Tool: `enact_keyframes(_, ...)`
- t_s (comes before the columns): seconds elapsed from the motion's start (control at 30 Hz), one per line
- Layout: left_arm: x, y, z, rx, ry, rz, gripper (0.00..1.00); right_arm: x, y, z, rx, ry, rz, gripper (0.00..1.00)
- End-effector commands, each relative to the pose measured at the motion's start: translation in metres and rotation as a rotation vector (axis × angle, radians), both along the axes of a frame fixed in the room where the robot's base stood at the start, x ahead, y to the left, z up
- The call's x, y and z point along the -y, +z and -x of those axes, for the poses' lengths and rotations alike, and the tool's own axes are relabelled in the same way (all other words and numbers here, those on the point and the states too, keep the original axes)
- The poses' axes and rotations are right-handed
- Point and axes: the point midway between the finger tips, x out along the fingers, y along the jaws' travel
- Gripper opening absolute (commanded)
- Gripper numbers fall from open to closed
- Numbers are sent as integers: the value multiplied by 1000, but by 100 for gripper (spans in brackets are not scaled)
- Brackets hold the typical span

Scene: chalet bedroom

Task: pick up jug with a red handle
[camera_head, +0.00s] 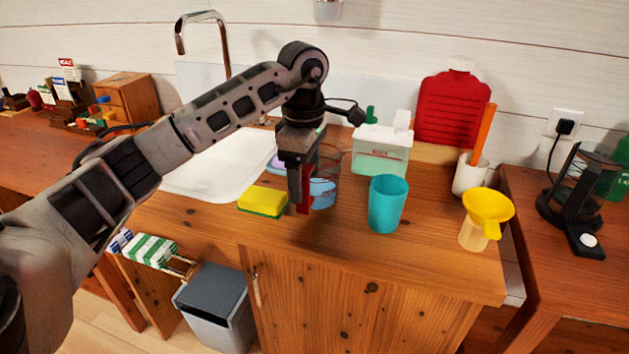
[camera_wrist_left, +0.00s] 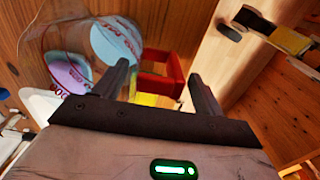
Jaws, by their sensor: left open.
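The jug is clear, with a red handle, and stands on the wooden counter beside the sink; its clear wall (camera_head: 332,160) shows behind my left gripper. My left gripper (camera_head: 299,196) points down at the handle side of the jug, open, and hides part of it. In the left wrist view the red handle (camera_wrist_left: 174,72) shows between and beyond the open fingers (camera_wrist_left: 160,76), and the clear jug body (camera_wrist_left: 75,35) is to the left. I cannot tell whether the fingers touch the handle. My right gripper is not in view.
A yellow-green sponge (camera_head: 262,201) lies just left of the gripper. A yellow funnel (camera_head: 487,207) is farther right. The white sink (camera_head: 205,170) and tap (camera_head: 224,45) are at left.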

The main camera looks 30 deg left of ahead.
Motion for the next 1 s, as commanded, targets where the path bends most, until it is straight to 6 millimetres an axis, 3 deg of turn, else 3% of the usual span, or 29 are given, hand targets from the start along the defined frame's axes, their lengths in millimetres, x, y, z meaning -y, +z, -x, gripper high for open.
enact_keyframes(0.27, 0, -4, 0, 2, 0, 0, 70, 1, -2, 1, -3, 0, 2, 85)
enact_keyframes(0.5, 0, -4, 0, 1, 0, 0, 10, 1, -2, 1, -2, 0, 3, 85)
enact_keyframes(0.83, 0, 0, 0, 2, 1, 1, 10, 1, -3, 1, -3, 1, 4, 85)
enact_keyframes(1.0, 0, 19, -1, 6, 2, 1, 10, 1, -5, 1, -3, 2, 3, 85)
